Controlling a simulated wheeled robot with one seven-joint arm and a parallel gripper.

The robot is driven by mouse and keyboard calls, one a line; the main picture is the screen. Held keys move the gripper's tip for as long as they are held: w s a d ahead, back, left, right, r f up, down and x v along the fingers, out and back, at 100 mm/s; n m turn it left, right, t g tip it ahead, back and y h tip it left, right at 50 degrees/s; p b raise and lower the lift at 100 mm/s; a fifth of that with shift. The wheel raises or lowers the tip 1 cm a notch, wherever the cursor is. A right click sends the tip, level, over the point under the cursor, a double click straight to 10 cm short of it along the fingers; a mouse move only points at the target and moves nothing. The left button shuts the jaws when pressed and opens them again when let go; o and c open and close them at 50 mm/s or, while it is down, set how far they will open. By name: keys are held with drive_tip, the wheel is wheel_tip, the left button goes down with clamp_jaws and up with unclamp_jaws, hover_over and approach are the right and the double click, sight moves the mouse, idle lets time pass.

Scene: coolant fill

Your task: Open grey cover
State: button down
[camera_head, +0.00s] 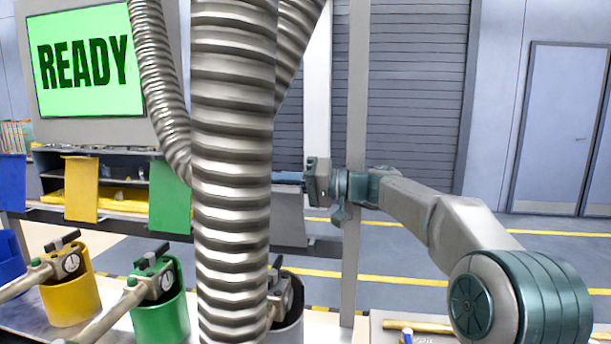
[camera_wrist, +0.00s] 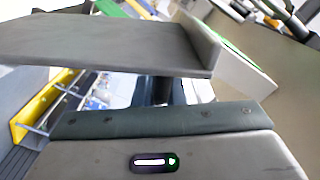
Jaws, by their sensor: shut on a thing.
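The grey cover (camera_head: 289,219) is a flat grey panel below the shelf line, partly behind the thick ribbed hose in the head view. In the wrist view it is the large grey plate (camera_wrist: 110,45) with a raised lip at its right end, close in front of my gripper. My gripper (camera_head: 297,178) reaches in from the right at the cover's upper edge, its tips partly behind the hose. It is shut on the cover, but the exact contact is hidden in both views.
A thick ribbed hose (camera_head: 232,170) stands in front, blocking the middle. Blue, yellow (camera_head: 81,188) and green (camera_head: 170,197) covers hang at the left. Coloured holders with gauge nozzles, including a green one (camera_head: 160,318), stand below. A screen (camera_head: 85,62) reads READY. Floor at the right is clear.

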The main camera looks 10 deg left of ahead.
drive_tip(key=shift+w, duration=0.3)
drive_tip(key=c, duration=1.5)
unclamp_jaws()
drive_tip(key=d, duration=0.4)
drive_tip(key=d+b, duration=0.1)
drive_tip(key=d, duration=0.4)
drive_tip(key=d+b, duration=0.1)
drive_tip(key=d, duration=0.4)
drive_tip(key=shift+s, duration=0.3)
drive_tip(key=shift+a, duration=0.1)
